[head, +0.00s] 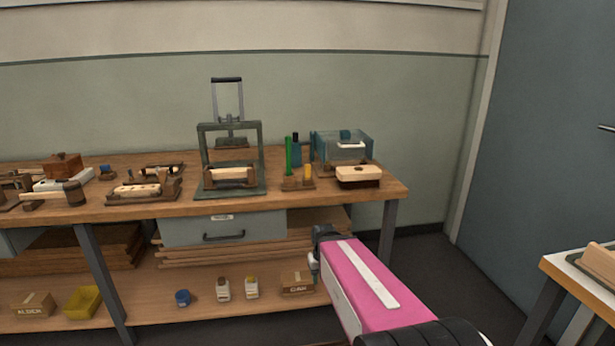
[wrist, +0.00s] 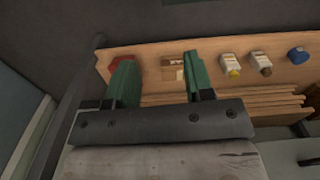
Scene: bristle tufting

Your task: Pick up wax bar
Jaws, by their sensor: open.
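No wax bar can be told for certain. A small upright yellow-amber piece (head: 307,172) on a little wooden stand (head: 297,184) near the right end of the bench could be it. A green upright stick (head: 288,156) stands beside it. My gripper (wrist: 158,78) is open and empty, with its two green fingers apart in the wrist view. In the head view my gripper (head: 321,244) is low in front of the bench, below the top and well apart from the yellow piece. The wrist view shows the lower shelf, not the yellow piece.
A metal press (head: 264,157) stands left of the stand. A clear teal box (head: 371,149) and a cream-and-brown block (head: 358,175) are to its right. The lower shelf holds a carton (head: 297,284), bottles and a blue jar (head: 183,298). Another table (head: 560,268) is at right.

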